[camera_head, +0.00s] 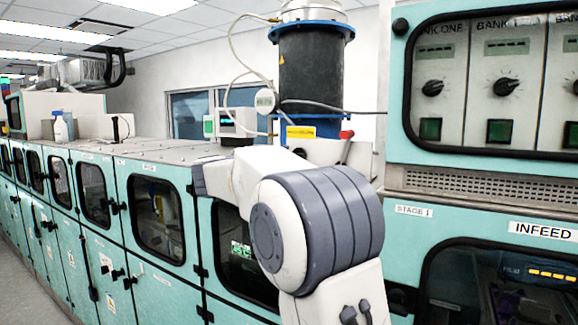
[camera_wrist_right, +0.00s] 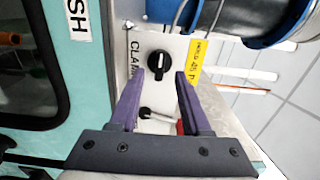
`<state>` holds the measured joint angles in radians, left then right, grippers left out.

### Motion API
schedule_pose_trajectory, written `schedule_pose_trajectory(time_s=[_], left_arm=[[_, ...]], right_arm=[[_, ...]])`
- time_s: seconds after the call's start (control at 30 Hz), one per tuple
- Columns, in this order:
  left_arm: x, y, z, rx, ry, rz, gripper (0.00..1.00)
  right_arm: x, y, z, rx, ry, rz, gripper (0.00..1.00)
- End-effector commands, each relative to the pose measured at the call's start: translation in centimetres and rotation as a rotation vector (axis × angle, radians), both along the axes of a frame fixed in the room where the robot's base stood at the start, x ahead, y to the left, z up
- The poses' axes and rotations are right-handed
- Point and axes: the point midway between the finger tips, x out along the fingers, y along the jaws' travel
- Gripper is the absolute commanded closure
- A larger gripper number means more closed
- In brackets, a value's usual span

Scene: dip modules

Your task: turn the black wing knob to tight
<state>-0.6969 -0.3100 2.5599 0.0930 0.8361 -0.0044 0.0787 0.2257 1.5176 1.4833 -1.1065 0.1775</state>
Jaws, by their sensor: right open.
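The black wing knob (camera_wrist_right: 157,65) sits on a white plate (camera_wrist_right: 172,44) in the right wrist view, its wing running roughly along the picture's vertical. My right gripper (camera_wrist_right: 161,74) is open, with one purple finger on each side of the knob in the picture. I cannot tell whether the fingers touch it or how far off it is. Part of the lettering "CLAM" shows left of the knob, and a yellow label (camera_wrist_right: 195,62) to its right. My left gripper is not in view.
A dark cylinder with blue flanges (camera_head: 312,70) stands above the work area, with hoses beside it. A red-tipped lever (camera_head: 346,135) is near its base. Teal cabinets (camera_head: 480,180) flank the right.

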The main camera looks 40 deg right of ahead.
Motion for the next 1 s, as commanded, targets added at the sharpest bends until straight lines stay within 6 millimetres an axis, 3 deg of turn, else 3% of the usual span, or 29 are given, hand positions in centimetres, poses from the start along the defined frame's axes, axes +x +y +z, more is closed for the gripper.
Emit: schedule_pose_trajectory(time_s=[0.03,0.3,1.0], left_arm=[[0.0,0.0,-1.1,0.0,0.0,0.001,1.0],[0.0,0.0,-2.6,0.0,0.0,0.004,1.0],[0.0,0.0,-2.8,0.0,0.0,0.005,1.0]], right_arm=[[-0.4,1.1,-0.6,0.001,-0.003,0.005,0.53],[-1.9,4.7,-0.3,0.001,0.0,0.003,0.53],[-1.7,5.8,-0.2,-0.012,0.01,0.033,0.53]])
